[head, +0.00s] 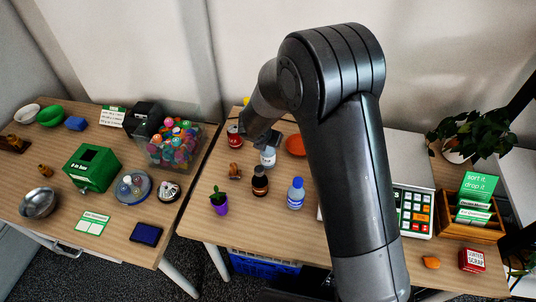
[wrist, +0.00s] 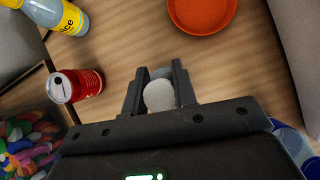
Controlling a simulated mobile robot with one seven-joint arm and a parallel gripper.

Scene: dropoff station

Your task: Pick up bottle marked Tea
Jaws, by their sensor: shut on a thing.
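My gripper (wrist: 159,88) is shut on a round white top (wrist: 159,96), seen from above between the fingers in the wrist view. In the head view my gripper (head: 266,138) is over a small white bottle (head: 268,157) with a bluish label, standing behind a dark brown bottle (head: 260,181). A clear blue bottle (head: 296,194) with a blue cap stands to the right. The labels are too small to read, so I cannot tell which is marked Tea. Part of the held bottle is hidden by the gripper.
A red can (wrist: 76,86), an orange plate (wrist: 202,12) and a yellow-labelled bottle (wrist: 62,14) are close by. A plant in a purple pot (head: 219,203) stands near the front left edge. A clear box of colourful balls (head: 174,143) is on the left table.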

